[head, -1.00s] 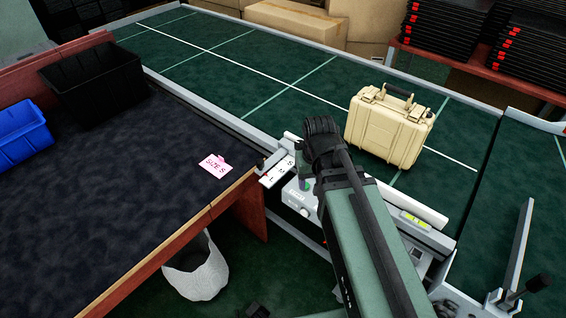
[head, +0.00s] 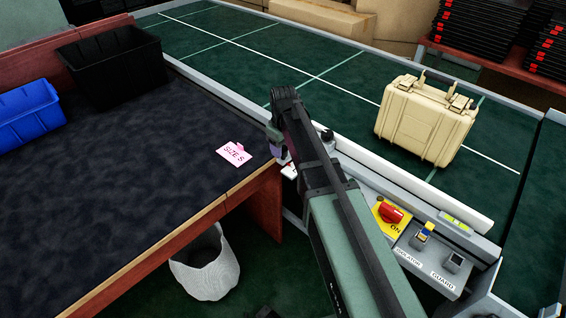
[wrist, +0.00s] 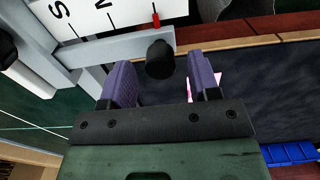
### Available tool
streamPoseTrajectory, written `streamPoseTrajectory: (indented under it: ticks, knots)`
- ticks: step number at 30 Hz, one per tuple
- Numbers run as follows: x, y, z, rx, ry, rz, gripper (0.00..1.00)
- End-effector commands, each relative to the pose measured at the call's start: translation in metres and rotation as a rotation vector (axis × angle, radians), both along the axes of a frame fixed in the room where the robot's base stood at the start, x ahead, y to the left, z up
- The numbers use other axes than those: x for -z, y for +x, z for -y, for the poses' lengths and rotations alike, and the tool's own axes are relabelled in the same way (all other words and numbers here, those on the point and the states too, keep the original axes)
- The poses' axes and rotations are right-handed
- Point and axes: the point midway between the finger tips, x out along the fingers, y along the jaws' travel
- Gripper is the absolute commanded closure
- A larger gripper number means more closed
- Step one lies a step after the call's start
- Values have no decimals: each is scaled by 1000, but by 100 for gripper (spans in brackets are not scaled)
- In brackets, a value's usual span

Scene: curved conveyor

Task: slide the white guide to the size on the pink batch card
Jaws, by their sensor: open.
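The pink batch card (head: 234,154) lies on the dark bench top and reads SIZE S. The white guide (head: 410,182) is a long white bar along the conveyor's near edge. In the wrist view, a white scale (wrist: 85,18) shows S and M, and a red pointer (wrist: 156,19) sits beyond M, away from S. A black knob (wrist: 160,58) stands by the grey bar below the pointer. My gripper (wrist: 162,78) is open, its purple fingers on either side of the knob, with gaps visible. In the head view my gripper (head: 284,140) hides most of the scale.
A cream case (head: 425,118) stands on the green conveyor (head: 330,90) behind the guide. A red switch (head: 391,212) and other controls are right of my arm. A black bin (head: 112,65) and a blue bin (head: 25,115) sit on the bench (head: 120,170).

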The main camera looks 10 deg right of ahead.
Motion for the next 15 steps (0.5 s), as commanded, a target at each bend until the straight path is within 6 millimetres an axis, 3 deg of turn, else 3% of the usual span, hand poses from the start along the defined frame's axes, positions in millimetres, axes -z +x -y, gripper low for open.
streamPoseTrajectory:
  ticks: [1, 2, 11, 15]
  knots:
    - [16, 0, 0, 0, 0, 0, 44]
    - [18, 0, 0, 0, 0, 0, 44]
    - [16, 0, 0, 1, 0, 0, 46]
    - [16, 0, 0, 1, 0, 0, 67]
